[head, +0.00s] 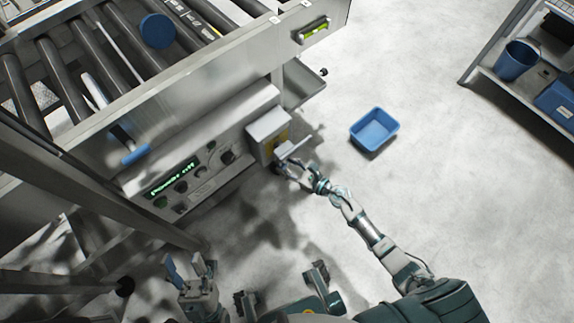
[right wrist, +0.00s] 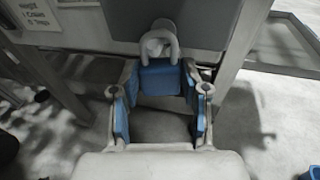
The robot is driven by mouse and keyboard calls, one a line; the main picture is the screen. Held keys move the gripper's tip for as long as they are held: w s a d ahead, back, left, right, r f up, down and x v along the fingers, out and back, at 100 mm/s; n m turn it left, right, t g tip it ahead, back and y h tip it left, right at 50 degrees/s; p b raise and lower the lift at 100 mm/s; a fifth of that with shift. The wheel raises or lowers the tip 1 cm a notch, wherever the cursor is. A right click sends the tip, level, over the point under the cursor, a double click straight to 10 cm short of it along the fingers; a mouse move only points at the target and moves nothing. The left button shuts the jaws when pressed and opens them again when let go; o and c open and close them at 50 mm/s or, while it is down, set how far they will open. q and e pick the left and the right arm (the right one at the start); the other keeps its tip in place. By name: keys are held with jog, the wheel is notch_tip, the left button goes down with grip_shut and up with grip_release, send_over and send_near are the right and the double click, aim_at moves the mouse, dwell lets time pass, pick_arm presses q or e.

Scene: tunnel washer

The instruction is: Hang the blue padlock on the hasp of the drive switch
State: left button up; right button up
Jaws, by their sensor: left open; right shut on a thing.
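The blue padlock (right wrist: 162,80) is between the fingertips of my right gripper (right wrist: 162,88), which is shut on it. Its pale shackle (right wrist: 172,36) points away from the gripper, in front of a grey panel. A rounded pale part shows within the shackle; I cannot tell whether the shackle is around the hasp or only in front of it. In the head view, my right gripper (head: 284,166) is at the drive switch, a grey box (head: 266,128) with a yellow patch; the padlock is too small to tell there. My left gripper (head: 190,268) is open and empty, low at the left.
A control panel with a green "Power off" display (head: 172,178) is left of the switch, under a roller conveyor (head: 75,65). A blue bin (head: 374,130) stands on the floor to the right. A shelf with a blue bucket (head: 515,62) is at the far right. The floor between is clear.

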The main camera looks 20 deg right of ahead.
jog(key=o, duration=1.3)
jog(key=shift+c, duration=0.2)
jog(key=shift+s+d, duration=0.15)
jog(key=shift+s, duration=0.05)
jog(key=v, duration=1.1)
jog(key=shift+s+d, duration=0.15)
jog(key=shift+s, duration=0.05)
